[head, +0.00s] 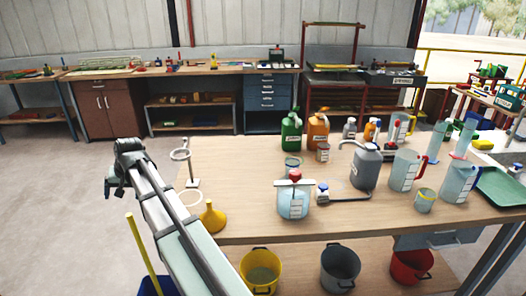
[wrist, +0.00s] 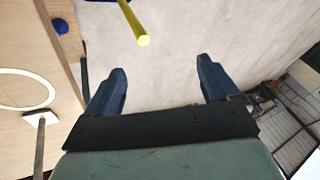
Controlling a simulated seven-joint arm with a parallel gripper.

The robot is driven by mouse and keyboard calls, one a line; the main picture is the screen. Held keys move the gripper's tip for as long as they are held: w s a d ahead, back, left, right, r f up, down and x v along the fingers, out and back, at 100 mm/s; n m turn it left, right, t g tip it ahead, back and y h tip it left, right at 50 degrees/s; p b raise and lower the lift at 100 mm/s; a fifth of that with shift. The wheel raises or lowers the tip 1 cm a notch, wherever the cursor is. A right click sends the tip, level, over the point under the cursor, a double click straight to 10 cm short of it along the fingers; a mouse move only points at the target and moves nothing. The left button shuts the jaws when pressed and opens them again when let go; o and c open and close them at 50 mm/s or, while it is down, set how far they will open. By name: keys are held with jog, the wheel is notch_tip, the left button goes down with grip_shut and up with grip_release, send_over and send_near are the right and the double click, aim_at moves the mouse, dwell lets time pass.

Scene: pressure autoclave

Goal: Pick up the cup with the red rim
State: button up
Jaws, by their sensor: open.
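A small cup (head: 323,152) with a reddish rim and a pale label stands on the table, behind the pressure vessel and in front of the orange jug. At this size its rim colour is hard to be sure of. A similar small cup with a bluish rim (head: 292,165) stands left of it, and one with a yellow rim (head: 425,200) is at the front right. My gripper (wrist: 162,70) is open and empty, its two blue fingers wide apart over the floor, beyond the table's left edge. The red-rimmed cup is not in the wrist view.
A ring stand (head: 193,180) and a yellow funnel (head: 213,217) are at the table's left end. The clear vessel with a red knob (head: 294,200), grey jug (head: 366,167), green jug (head: 291,132) and orange jug (head: 318,130) crowd around the cups. A yellow pole (wrist: 142,38) rises near my gripper.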

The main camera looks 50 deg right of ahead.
jog(key=s+d+r+m+t+h, duration=0.15)
jog(key=s+d+r, duration=0.25)
jog(key=d+r, duration=0.6)
jog(key=s+d+r+m+h, duration=0.1)
jog(key=s+d+r+h, duration=0.15)
jog(key=d+r, duration=0.8)
jog(key=s+d+r+m, duration=0.1)
jog(key=s+r, duration=0.2)
jog(key=r, duration=0.4)
jog(key=m+g+h, duration=0.4)
jog(key=m, duration=0.1)
send_over(323, 152)
jog(key=s+a, duration=0.2)
jog(key=a, duration=0.3)
notch_tip(323, 152, down, 23)
jog(key=x, duration=0.7)
jog(key=shift+w+f, duration=0.15)
jog(key=shift+f, duration=0.2)
jog(key=shift+d+x, duration=0.2)
jog(key=shift+x, duration=2.7)
jog(key=shift+r, duration=0.1)
